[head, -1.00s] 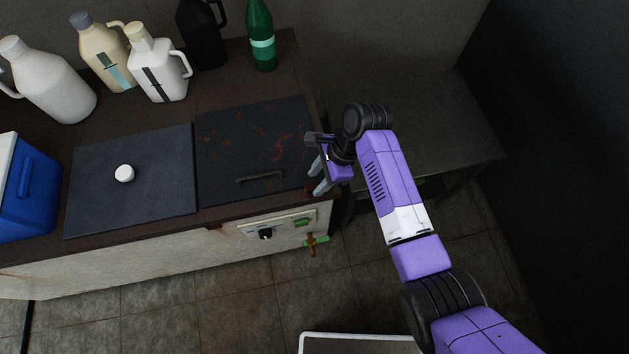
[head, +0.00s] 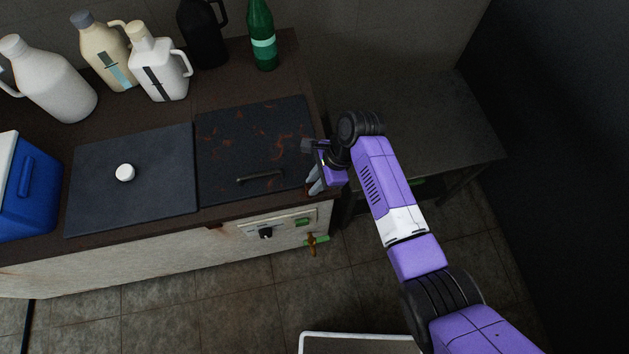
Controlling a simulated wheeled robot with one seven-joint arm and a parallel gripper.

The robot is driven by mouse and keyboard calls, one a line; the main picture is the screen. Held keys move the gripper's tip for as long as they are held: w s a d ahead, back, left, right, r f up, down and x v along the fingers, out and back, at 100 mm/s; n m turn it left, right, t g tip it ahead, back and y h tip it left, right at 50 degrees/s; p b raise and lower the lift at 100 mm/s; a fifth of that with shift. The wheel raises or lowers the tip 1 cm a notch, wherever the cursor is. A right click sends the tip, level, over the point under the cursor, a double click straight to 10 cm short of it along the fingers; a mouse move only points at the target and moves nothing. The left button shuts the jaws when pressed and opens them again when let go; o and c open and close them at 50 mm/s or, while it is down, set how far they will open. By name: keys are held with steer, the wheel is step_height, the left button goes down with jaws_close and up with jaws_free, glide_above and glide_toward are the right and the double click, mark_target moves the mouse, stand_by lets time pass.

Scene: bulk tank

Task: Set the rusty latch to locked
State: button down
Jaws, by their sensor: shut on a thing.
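The rusty latch (head: 309,191) is a small reddish-brown piece at the front right corner of the tank top, beside the rust-stained dark lid (head: 225,150). My gripper (head: 313,186) reaches down to it from the right, its grey fingers closed on it. The fingers cover most of the latch, so I cannot tell which way it is set. The lid lies flat and shut, with a dark bar handle (head: 260,178) near its front edge.
A second dark lid (head: 95,205) with a white knob lies to the left. Several jugs and a green bottle (head: 262,40) stand at the back. A blue cooler (head: 30,195) is at far left. A dial (head: 265,233) and a tap (head: 313,243) are on the front. A low dark bench (head: 430,120) is at right.

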steer(key=shift+n, duration=0.3)
steer(key=n, duration=0.1)
steer(key=n+g+b, duration=0.1)
steer(key=n, duration=0.1)
steer(key=shift+w+a+h, duration=0.15)
steer(key=shift+w+h, duration=0.15)
steer(key=n+g+b, duration=0.1)
steer(key=n, duration=0.1)
steer(key=n+h+b, duration=0.1)
steer(key=n, duration=0.2)
steer(key=shift+w+a+g, duration=0.2)
steer(key=shift+g, duration=0.2)
steer(key=n+b, duration=0.1)
steer(key=n+h, duration=0.1)
steer(key=n, duration=0.1)
steer(key=n+h+b, duration=0.1)
steer(key=shift+w+a+b, duration=0.1)
steer(key=shift+a+b, duration=0.15)
steer(key=shift+b, duration=0.05)
steer(key=n, duration=0.2)
steer(key=n+h+b, duration=0.1)
steer(key=n, duration=0.1)
steer(key=shift+a+n+h, duration=0.2)
steer(key=shift+n+h, duration=0.1)
steer(key=shift+r, duration=0.1)
steer(key=c, duration=1.3)
jaws_free()
